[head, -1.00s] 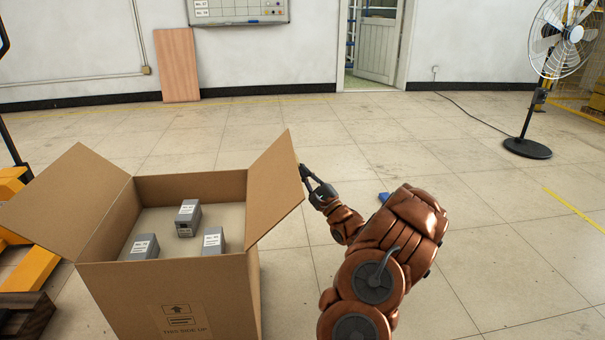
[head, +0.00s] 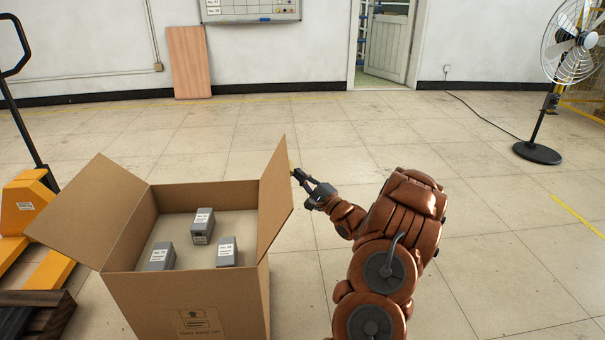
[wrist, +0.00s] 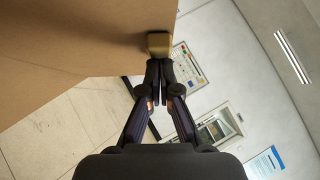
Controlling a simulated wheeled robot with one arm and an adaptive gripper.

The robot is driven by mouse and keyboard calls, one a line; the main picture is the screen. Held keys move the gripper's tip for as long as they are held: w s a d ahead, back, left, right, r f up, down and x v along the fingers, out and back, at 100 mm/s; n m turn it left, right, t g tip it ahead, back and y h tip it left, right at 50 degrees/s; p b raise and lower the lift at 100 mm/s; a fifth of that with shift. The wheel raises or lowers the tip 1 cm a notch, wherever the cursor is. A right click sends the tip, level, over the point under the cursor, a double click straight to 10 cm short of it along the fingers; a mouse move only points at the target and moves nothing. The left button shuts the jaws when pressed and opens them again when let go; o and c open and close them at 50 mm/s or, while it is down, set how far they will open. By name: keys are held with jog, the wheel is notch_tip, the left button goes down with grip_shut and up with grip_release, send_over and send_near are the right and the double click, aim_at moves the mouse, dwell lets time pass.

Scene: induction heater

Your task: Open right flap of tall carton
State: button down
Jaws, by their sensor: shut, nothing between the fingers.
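The tall carton (head: 190,300) is brown cardboard and stands at the lower left of the head view. Its right flap (head: 275,195) stands steeply up, leaning slightly outward. Its left flap (head: 90,210) slants outward. My gripper (head: 294,174) is shut and empty, just right of the right flap, with its tips at the flap's outer face. In the wrist view the closed fingers (wrist: 159,72) end at a small tan block (wrist: 160,43) beside the flap's cardboard (wrist: 85,35). I cannot tell whether they press on it.
Several grey labelled boxes (head: 203,226) sit inside the carton. A yellow pallet jack (head: 30,205) stands on the left. A black pedestal fan (head: 537,152) stands at the back right. A wooden board (head: 188,62) leans on the wall. The floor right of my arm is clear.

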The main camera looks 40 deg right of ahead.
dwell(0.4)
jog(key=shift+d, duration=0.1)
jog(key=d+f+p+v, duration=0.1)
jog(key=p+v, duration=0.3)
jog(key=v, duration=0.8)
jog(key=shift+d, duration=0.7)
jog(key=shift+s+f, duration=0.1)
